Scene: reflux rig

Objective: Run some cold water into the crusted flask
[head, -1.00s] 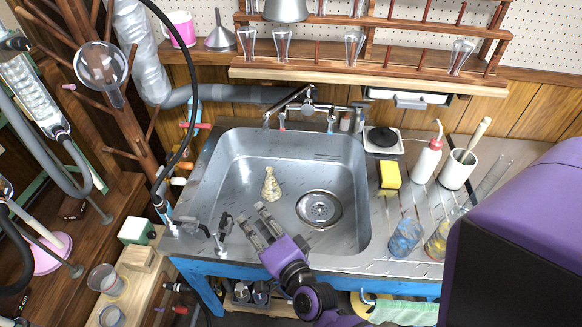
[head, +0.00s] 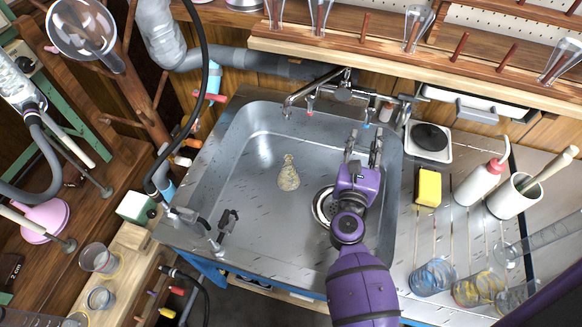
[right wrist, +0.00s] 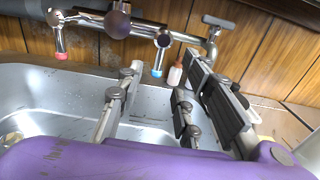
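The crusted flask (head: 288,176), small and coated yellowish-white, stands on the left part of the sink floor (head: 250,205). The mixer tap (head: 342,93) is on the back wall, its spout (head: 305,92) pointing left. One lever has a red tip (head: 310,113), the other a blue tip (head: 366,125). My right gripper (head: 364,138) is open and empty over the right back of the sink. In the right wrist view its fingers (right wrist: 165,82) are spread, with the blue tip (right wrist: 157,73) beyond the gap; contact is not visible. My left gripper is not in view.
Right of the sink are a black-topped plate (head: 430,141), a yellow sponge (head: 428,188), a wash bottle (head: 478,183), a white pot (head: 512,196) and several glass beakers. A wooden rack overhangs the back. Small fittings (head: 225,230) stand at the front-left rim.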

